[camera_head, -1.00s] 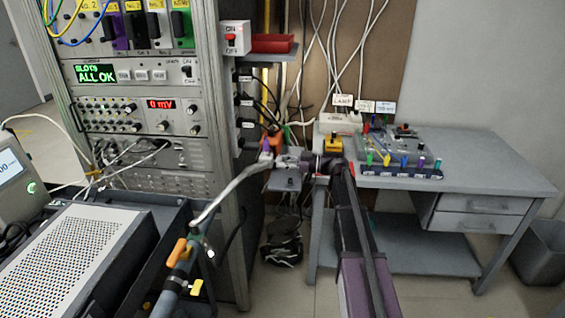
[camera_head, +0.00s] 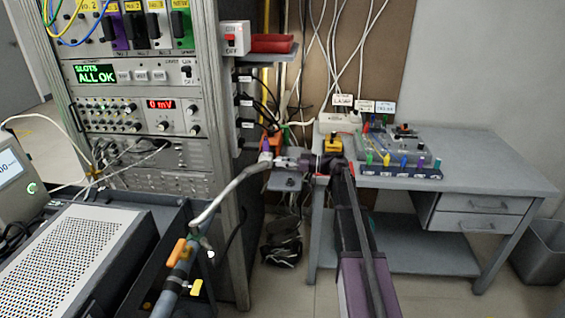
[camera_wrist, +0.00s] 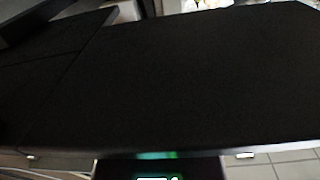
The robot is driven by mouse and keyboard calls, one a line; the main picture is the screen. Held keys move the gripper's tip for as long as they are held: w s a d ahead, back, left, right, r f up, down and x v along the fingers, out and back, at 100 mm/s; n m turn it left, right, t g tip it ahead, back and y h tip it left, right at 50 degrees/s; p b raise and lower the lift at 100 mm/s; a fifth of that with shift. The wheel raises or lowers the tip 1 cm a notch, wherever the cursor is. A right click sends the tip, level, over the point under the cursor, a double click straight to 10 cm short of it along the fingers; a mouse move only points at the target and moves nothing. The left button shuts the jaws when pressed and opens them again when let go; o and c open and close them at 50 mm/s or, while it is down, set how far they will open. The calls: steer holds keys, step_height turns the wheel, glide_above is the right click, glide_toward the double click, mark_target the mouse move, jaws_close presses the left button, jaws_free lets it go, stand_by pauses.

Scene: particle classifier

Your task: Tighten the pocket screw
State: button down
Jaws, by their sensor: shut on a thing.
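My gripper (camera_head: 280,161) is small in the head view, at the end of my purple-and-grey arm, in the gap between the rack and the bench. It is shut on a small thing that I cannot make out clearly. A small purple-and-white piece (camera_head: 265,157) and an orange piece (camera_head: 271,141) show right beside the fingers. I cannot tell whether they touch them. The pocket screw is not discernible in either view. In the wrist view a large dark surface (camera_wrist: 180,75) fills most of the picture, and the fingertips cannot be made out.
The instrument rack (camera_head: 232,200) stands left of my gripper, and the grey bench (camera_head: 480,165) stands right. A block of coloured-handled tools (camera_head: 400,170) lies on the bench. A bent metal pipe (camera_head: 225,190) with orange and yellow levers is in front. Cables hang behind.

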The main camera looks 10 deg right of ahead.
steer(key=shift+c, duration=2.2)
jaws_free()
steer(key=shift+a, duration=0.1)
steer(key=v, duration=1.2)
